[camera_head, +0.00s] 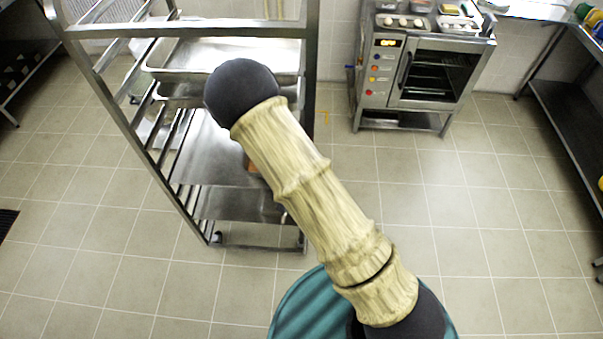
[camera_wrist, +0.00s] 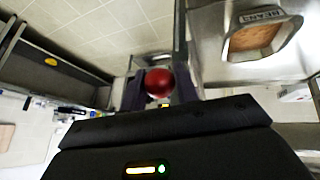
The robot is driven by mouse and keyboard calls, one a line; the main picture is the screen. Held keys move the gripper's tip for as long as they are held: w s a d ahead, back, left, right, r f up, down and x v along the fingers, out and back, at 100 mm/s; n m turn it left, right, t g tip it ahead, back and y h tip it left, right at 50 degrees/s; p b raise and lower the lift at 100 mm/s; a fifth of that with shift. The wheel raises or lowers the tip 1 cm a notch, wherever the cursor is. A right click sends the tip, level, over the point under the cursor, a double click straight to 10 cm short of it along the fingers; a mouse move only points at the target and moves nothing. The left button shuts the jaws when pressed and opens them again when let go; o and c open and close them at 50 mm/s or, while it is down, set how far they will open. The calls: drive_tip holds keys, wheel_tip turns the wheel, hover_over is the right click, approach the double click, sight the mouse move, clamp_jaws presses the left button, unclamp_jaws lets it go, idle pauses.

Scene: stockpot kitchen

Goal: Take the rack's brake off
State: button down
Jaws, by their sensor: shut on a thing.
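The rack (camera_head: 312,70) is a tall steel frame on castors at the left of the head view, with trays on its runners. In the wrist view a round red knob (camera_wrist: 158,82) sits between the fingers of my gripper (camera_wrist: 160,90), beside a steel upright (camera_wrist: 180,35). My gripper is shut on the red knob. What the knob is fixed to is mostly hidden behind my fingers. In the head view my arm hides my gripper and the knob, and covers part of the rack's right side.
A steel tray with brown contents (camera_wrist: 262,40) and a label is close at right in the wrist view. An oven on a stand (camera_head: 430,75) is at the back. A dark-shelved bench (camera_head: 570,110) is at far right. The tiled floor between is clear.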

drive_tip(key=shift+s, duration=0.15)
drive_tip(key=c, duration=1.3)
unclamp_jaws()
drive_tip(key=shift+o, duration=1)
drive_tip(key=shift+s+a, duration=0.1)
drive_tip(key=shift+r, duration=0.15)
drive_tip(key=p+v, duration=0.8)
drive_tip(key=v, duration=0.9)
drive_tip(key=shift+a, duration=0.1)
